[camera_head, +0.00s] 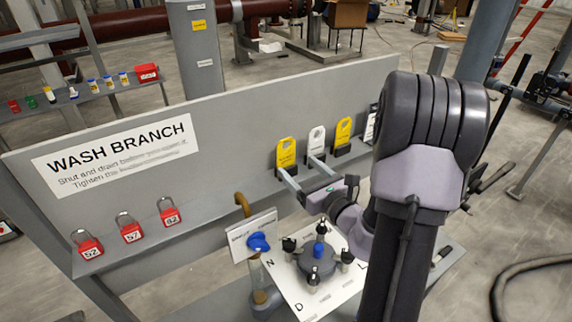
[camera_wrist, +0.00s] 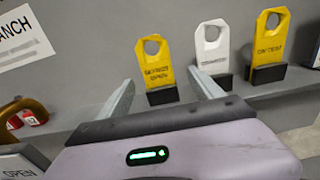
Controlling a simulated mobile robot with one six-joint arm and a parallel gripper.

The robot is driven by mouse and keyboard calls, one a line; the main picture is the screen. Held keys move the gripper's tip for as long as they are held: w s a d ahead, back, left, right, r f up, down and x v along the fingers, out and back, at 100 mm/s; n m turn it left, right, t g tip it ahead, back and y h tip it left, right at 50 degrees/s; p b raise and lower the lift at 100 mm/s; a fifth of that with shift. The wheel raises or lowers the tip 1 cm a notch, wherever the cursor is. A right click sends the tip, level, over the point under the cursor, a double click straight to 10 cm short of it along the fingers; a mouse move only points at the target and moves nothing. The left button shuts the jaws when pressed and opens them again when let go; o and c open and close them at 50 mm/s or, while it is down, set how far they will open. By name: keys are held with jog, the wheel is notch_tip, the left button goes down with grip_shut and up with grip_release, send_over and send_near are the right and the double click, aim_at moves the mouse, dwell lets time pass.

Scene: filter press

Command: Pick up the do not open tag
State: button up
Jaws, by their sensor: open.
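A yellow tag (camera_head: 286,152) with a hole at its top stands upright in a black holder on the grey panel's ledge. In the wrist view this yellow tag (camera_wrist: 157,68) has blurred lettering whose lower line seems to read OPEN. My gripper (camera_head: 296,165) is open and empty in front of it. In the wrist view the two fingers of my gripper (camera_wrist: 161,76) point at the ledge, one to each side of the tag, with the tag appearing between their tips. Whether they reach around it, I cannot tell.
A white tag (camera_wrist: 211,48) and another yellow tag (camera_wrist: 268,38) stand to the right on the ledge. Red padlocks (camera_head: 131,231) sit on the ledge at left. A valve assembly (camera_head: 318,258) and a blue-handled valve (camera_head: 258,242) are below my gripper.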

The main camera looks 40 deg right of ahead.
aim_at(287, 155)
jog(key=w, duration=0.2)
jog(key=w+p, duration=0.1)
jog(key=w, duration=0.1)
jog(key=w+p, duration=0.1)
jog(key=w, duration=0.1)
jog(key=shift+w+a+r, duration=0.15)
jog(key=shift+w+r, duration=0.05)
jog(key=shift+r, duration=0.15)
jog(key=shift+w+f, duration=0.1)
jog(key=shift+s, duration=0.2)
jog(key=shift+c, duration=0.9)
jog(key=c, duration=1.2)
jog(key=shift+r, duration=0.3)
jog(key=r, duration=0.3)
jog(key=shift+s+d, duration=0.2)
jog(key=shift+s, duration=0.1)
jog(key=s+r, duration=0.1)
jog(key=s, duration=0.4)
jog(key=s+d+r, duration=0.1)
jog(key=s+r, duration=0.1)
jog(key=s, duration=0.3)
jog(key=s+r, duration=0.1)
jog(key=s, duration=0.4)
jog(key=shift+s+d+r, duration=0.1)
jog(key=shift+d+r, duration=0.15)
jog(key=shift+d, duration=0.15)
